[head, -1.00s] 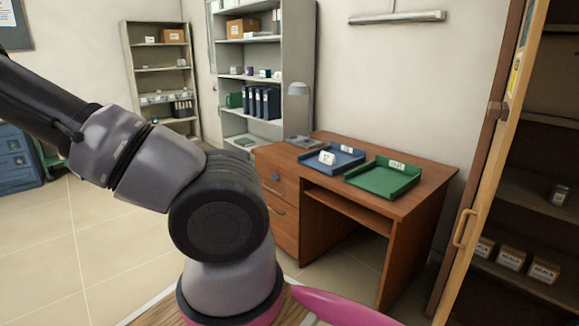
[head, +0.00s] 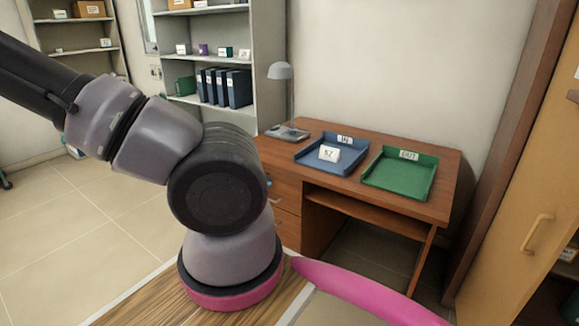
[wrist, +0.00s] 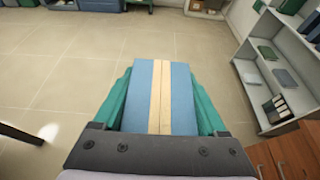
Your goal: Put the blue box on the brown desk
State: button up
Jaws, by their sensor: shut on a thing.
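The blue box (wrist: 180,92) with a pale strip down its middle fills the centre of the wrist view. My gripper (wrist: 161,105) is shut on it, with a green finger along each side. The box is held up above the tiled floor. The brown desk (head: 385,200) stands ahead and right of centre in the head view, against the wall. Part of its drawer side shows at the lower right of the wrist view (wrist: 283,155). My gripper and the box are outside the head view.
On the desk are a blue tray (head: 309,157) holding a white labelled item (head: 329,152), a green tray (head: 427,187), a lamp (head: 281,72) and a grey item. The desk's front left top is bare. Shelves (head: 265,45) stand left; a wooden cabinet door (head: 520,215) stands right.

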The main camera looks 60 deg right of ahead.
aim_at(440, 197)
jog(key=z, duration=2)
